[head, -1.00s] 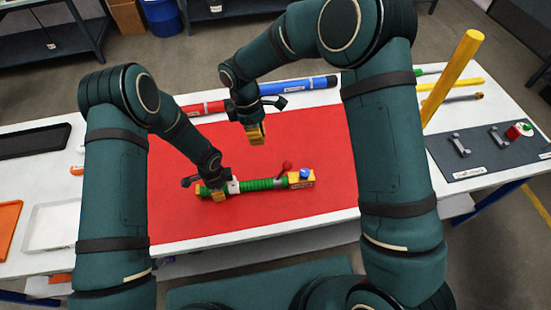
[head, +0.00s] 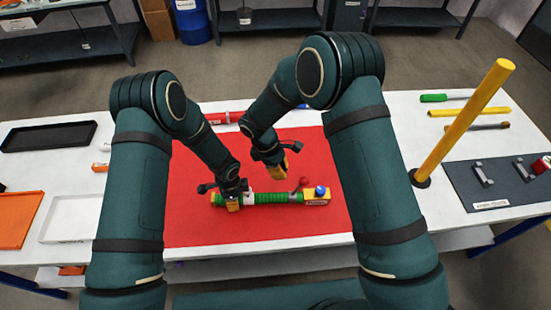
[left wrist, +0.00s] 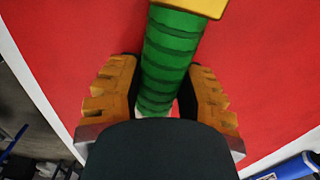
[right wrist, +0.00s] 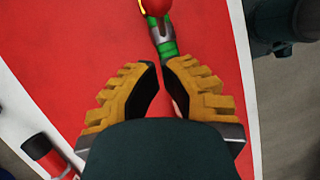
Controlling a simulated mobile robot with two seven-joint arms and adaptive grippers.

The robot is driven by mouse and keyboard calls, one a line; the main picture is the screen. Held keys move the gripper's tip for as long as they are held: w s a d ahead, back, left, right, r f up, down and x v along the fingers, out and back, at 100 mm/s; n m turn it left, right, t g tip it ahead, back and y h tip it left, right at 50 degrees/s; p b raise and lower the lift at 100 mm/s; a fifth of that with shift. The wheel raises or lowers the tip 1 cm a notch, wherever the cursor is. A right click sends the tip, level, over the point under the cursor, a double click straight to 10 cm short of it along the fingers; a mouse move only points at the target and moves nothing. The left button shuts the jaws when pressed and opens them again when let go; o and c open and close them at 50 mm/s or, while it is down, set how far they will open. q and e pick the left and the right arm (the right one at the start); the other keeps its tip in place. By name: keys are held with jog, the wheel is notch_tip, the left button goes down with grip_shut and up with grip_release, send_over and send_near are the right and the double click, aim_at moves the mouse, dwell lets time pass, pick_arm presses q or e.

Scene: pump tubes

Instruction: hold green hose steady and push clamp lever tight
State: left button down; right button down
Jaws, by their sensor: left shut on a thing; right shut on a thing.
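The green ribbed hose (head: 272,198) lies across the red mat, with a yellow block (head: 318,198) at its right end. The clamp lever's red knob (head: 304,181) stands up near that block; it also shows at the top of the right wrist view (right wrist: 156,7), above the grey clamp (right wrist: 163,34). My left gripper (head: 229,200) is shut around the left part of the hose; the hose also runs between its fingers in the left wrist view (left wrist: 168,60). My right gripper (head: 291,167) is above the hose, close to the knob, its fingertips nearly together; no held thing is clear between them.
A yellow post (head: 466,120) rises at the right of the white table. Trays (head: 68,220) lie on the left. The red mat (head: 200,236) is clear in front of the hose.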

aim_at(298, 187)
jog(key=shift+s+d+f, duration=0.15)
jog(key=shift+d+f, duration=0.1)
jog(key=shift+d, duration=0.35)
jog(key=shift+s+d+f, duration=0.15)
jog(key=shift+d+f, duration=0.15)
jog(key=shift+d, duration=0.25)
jog(key=shift+s+d+f, duration=0.15)
jog(key=shift+d+f, duration=0.1)
jog(key=shift+d, duration=0.35)
jog(key=shift+s+d+f+y, duration=0.1)
jog(key=shift+d+f+y, duration=0.1)
jog(key=shift+d+y, duration=1.55)
jog(key=shift+d+f, duration=0.2)
jog(key=shift+d, duration=0.25)
jog(key=shift+a, duration=0.2)
